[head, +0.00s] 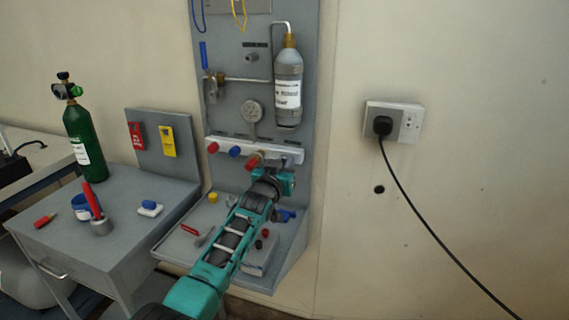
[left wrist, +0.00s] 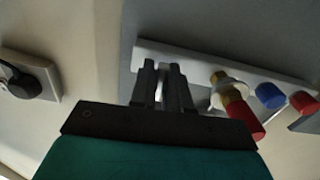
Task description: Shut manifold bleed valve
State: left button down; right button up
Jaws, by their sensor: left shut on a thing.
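The white manifold bar (head: 225,144) is fixed across the grey panel, with red, blue and red caps along it. It also shows in the left wrist view (left wrist: 200,62). My left gripper (head: 288,178) is at the right end of the bar in the head view. In the left wrist view its two fingers (left wrist: 164,88) are close together on a small light-coloured part of the manifold bleed valve (left wrist: 159,84). The fingers hide most of the valve, so its handle angle cannot be told. My right gripper is not in view.
A brass fitting with a red cap (left wrist: 240,112) sits close beside the fingers. A grey bottle (head: 289,85) hangs above the bar. A tray shelf (head: 180,246) with loose parts lies below. A green cylinder (head: 86,140) stands on a side table. A wall socket (head: 408,124) is at right.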

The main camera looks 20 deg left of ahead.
pick_arm(q)
jog(key=shift+r+m, duration=0.15)
jog(key=shift+m, duration=0.25)
jog(key=c, duration=1.2)
grip_release()
jog(key=s, duration=0.4)
jog(key=s+p, duration=0.1)
jog(key=s, duration=0.3)
jog(key=s+p, duration=0.1)
jog(key=s, duration=0.4)
jog(key=shift+a, duration=0.25)
jog(key=shift+f, duration=0.2)
